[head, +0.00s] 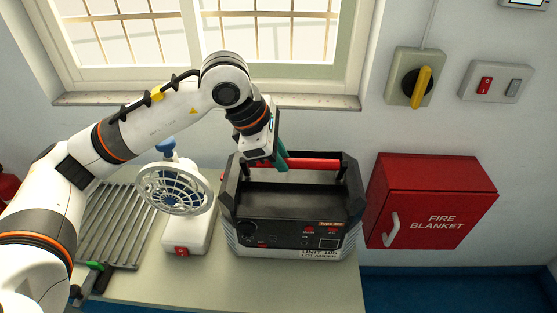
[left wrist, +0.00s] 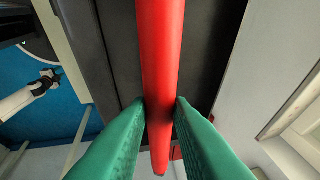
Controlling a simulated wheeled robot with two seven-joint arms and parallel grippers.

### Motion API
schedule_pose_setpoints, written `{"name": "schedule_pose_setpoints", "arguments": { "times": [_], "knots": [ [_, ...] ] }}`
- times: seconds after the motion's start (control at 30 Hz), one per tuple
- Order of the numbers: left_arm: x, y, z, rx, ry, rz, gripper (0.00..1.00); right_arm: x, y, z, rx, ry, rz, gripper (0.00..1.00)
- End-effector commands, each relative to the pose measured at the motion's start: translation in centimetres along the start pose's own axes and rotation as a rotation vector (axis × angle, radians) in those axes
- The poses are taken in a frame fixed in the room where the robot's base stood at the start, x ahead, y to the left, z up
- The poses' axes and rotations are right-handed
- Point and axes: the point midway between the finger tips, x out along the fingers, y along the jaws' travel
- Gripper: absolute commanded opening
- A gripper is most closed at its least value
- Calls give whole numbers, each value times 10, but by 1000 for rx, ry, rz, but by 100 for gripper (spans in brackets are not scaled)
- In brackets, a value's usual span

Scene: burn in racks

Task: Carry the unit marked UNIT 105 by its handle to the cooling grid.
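The unit marked UNIT 105 (head: 285,215) is a black and grey box with a control panel, standing on the table. Its marking shows low on the front face. Its red handle (head: 315,164) spans the top and fills the middle of the left wrist view (left wrist: 160,60). My left gripper (head: 281,164) is at the handle's left part, its green fingers (left wrist: 162,108) pressed against both sides of the bar. The cooling grid (head: 115,225) is a slatted metal rack at the table's left, partly hidden by my left arm.
A white fan unit (head: 187,232) with a round guard stands between the grid and the unit. A red fire blanket box (head: 432,200) is on the wall at right. A window sill (head: 310,102) is behind.

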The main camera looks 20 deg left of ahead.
Motion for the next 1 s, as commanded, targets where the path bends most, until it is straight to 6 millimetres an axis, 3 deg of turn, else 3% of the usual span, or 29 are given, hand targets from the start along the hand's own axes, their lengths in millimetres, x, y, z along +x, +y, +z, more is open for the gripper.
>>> {"name": "schedule_pose_setpoints", "arguments": {
  "times": [0.53, 0.77, 0.8, 0.9, 1.0],
  "knots": [
    [0, -24, 0, -1, 0, 1, 16, 4, 0, 0, 0, 0, 0, 36],
    [-1, -25, -1, 1, 1, 1, 16, 4, 0, 0, 0, -1, 0, 36],
    [-1, -25, -1, 1, 1, 1, 26, 4, 0, 0, 0, 0, 0, 36],
    [-1, -25, -1, 1, 1, 1, 43, 4, 0, 0, 0, 0, 0, 36],
    [-1, -24, -1, 1, 1, 2, 45, 4, 0, 0, 0, 0, 0, 36]
  ]
}}
